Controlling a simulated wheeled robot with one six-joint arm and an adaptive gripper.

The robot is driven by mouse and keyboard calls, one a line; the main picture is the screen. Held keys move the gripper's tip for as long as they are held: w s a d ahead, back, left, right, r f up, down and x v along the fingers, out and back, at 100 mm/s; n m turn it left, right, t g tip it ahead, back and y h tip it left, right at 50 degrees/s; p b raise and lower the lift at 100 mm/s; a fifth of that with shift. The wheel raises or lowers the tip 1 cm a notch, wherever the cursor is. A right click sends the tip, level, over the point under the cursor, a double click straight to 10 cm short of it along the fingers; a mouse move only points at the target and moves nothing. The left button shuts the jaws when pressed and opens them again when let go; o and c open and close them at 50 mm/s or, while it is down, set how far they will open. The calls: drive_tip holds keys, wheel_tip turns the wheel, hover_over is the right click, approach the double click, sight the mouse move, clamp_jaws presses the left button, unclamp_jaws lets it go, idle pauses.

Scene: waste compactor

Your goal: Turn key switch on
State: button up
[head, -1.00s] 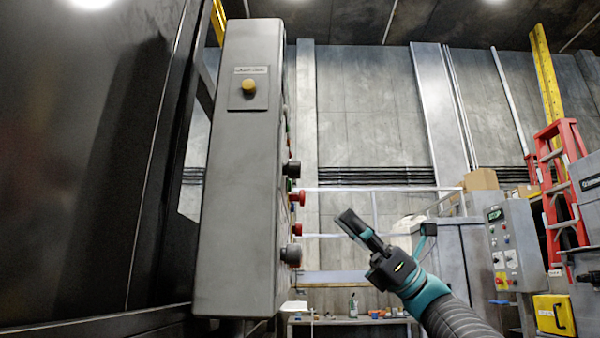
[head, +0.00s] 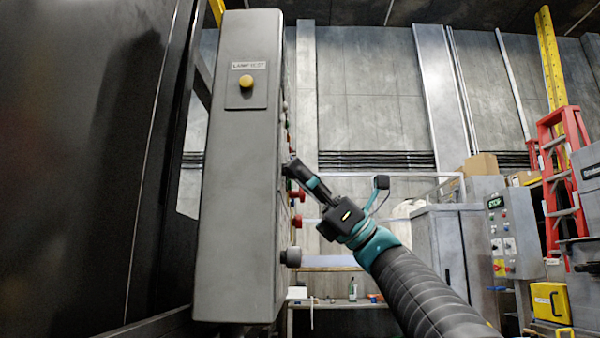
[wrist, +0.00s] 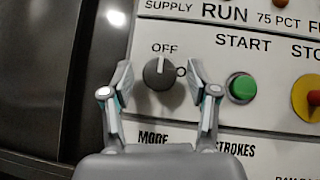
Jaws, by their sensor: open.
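The key switch (wrist: 158,73) is a dark round knob with a white pointer line turned up toward the "OFF" label on a white panel (wrist: 225,60) in the wrist view. My gripper (wrist: 161,84) is open, with one finger on each side of the knob; I cannot tell whether either finger touches it. In the head view my gripper (head: 290,165) reaches the right side face of the tall grey control box (head: 238,180). The knob itself is hidden there behind the gripper.
A green START button (wrist: 241,87) sits just right of my right finger, with a red mushroom button (wrist: 312,97) on yellow farther right. In the head view, red and black controls stick out below my gripper.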

drive_tip(key=c, duration=1.1)
drive_tip(key=shift+a, duration=0.1)
clamp_jaws()
